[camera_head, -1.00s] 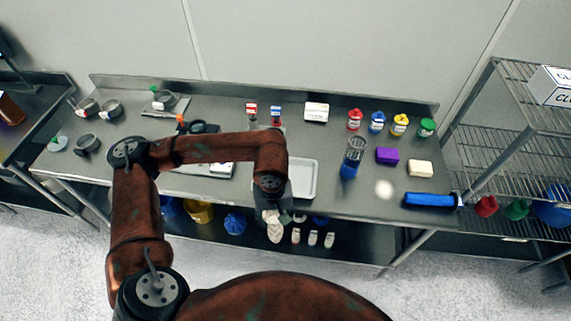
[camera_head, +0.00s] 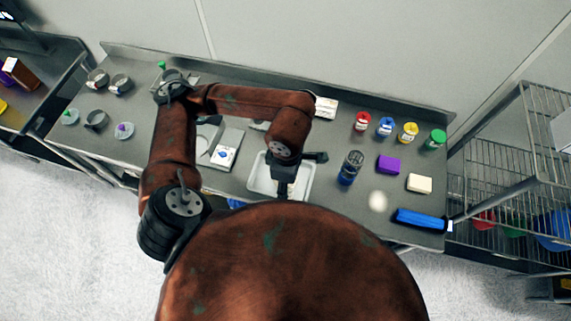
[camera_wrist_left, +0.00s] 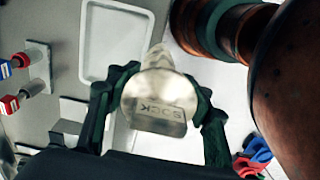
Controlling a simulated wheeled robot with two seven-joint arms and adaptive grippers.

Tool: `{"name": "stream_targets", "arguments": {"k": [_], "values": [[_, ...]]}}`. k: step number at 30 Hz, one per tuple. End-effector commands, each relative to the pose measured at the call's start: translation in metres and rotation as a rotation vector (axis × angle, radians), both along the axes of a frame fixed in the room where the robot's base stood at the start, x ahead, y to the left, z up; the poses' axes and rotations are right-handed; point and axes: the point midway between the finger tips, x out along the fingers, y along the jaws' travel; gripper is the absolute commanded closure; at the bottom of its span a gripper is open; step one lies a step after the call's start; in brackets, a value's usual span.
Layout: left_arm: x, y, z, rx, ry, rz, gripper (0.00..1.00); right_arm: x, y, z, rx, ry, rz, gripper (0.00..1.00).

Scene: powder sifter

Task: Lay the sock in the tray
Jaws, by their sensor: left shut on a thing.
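The sock (camera_wrist_left: 160,103) is pale cream with a SOCK label, and it fills the space between the fingers in the left wrist view. My left gripper (camera_head: 288,188) is shut on it and points down over the front part of the tray. The white rectangular tray (camera_head: 260,180) lies on the steel table; its rim also shows in the left wrist view (camera_wrist_left: 85,45), beyond the fingers and to the left. In the head view the arm and gripper mostly hide the sock. I cannot tell its height above the tray. My right gripper is not in view.
A clear tube with blue content (camera_head: 350,167) stands close to the tray's right. A purple block (camera_head: 388,164), a cream block (camera_head: 419,183) and a blue roll (camera_head: 420,219) lie further right. A scale (camera_head: 226,151) lies left of the tray. Coloured-lid jars (camera_head: 409,131) stand behind.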

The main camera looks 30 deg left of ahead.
Motion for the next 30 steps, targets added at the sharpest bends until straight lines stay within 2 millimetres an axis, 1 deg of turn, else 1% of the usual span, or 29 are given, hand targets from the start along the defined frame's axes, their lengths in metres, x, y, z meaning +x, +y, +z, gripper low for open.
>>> {"name": "stream_targets", "arguments": {"k": [1, 5, 9, 12, 15, 18, 23, 25, 27, 30], "values": [[0.007, 0.009, -0.004, 0.005, 0.004, 0.011, 0.81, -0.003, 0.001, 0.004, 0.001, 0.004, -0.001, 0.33], [0.033, 0.027, -0.016, 0.004, 0.005, 0.014, 0.81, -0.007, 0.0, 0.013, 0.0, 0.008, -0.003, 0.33], [0.06, 0.046, -0.031, 0.004, 0.004, 0.011, 0.81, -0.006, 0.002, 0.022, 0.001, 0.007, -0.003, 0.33], [0.072, 0.054, -0.051, 0.002, 0.006, 0.006, 0.81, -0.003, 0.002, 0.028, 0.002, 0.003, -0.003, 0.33], [0.084, 0.06, -0.066, 0.001, 0.003, 0.004, 0.81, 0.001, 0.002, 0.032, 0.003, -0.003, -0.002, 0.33], [0.091, 0.065, -0.077, 0.0, 0.002, 0.001, 0.81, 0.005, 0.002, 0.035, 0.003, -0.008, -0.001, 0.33], [0.098, 0.068, -0.086, 0.0, 0.002, -0.001, 0.81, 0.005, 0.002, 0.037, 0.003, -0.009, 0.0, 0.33], [0.102, 0.072, -0.094, 0.001, 0.003, 0.0, 0.81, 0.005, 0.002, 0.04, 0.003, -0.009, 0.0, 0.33], [0.1, 0.071, -0.103, 0.001, 0.006, -0.001, 0.81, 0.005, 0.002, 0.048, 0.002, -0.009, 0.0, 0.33], [0.101, 0.071, -0.115, 0.0, 0.002, -0.002, 0.81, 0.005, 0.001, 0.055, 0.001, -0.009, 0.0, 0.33]]}}
